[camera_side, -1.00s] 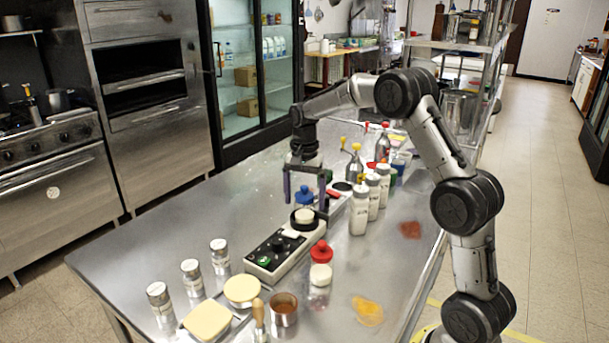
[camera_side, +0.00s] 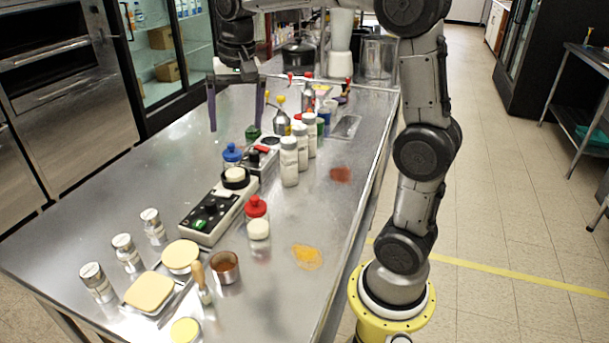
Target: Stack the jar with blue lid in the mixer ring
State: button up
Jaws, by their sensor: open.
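The jar with the blue lid (camera_side: 232,154) stands upright just behind the mixer ring.
A red-lidded jar (camera_side: 256,207) and a white-lidded jar (camera_side: 259,229) stand right of the box. White bottles (camera_side: 289,162) stand further back. Metal shakers (camera_side: 126,252), a cream square block (camera_side: 149,292) and a copper cup (camera_side: 225,267) are at the front. The left side of the table is clear.

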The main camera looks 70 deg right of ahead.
jog(key=s+a+f+n+t, duration=0.2)
jog(key=s+a+n, duration=0.2)
jog(key=s, duration=0.6)
jog(key=s+a+f+n+t, duration=0.1)
jog(key=s+a+f+n, duration=0.2)
jog(key=s, duration=0.7)
jog(key=a+n, duration=0.2)
jog(key=n, duration=0.1)
jog(key=shift+s+a+f+t, duration=0.2)
jog(key=shift+a+f+t, duration=0.1)
jog(key=shift+t, duration=0.1)
jog(key=shift+r, duration=0.1)
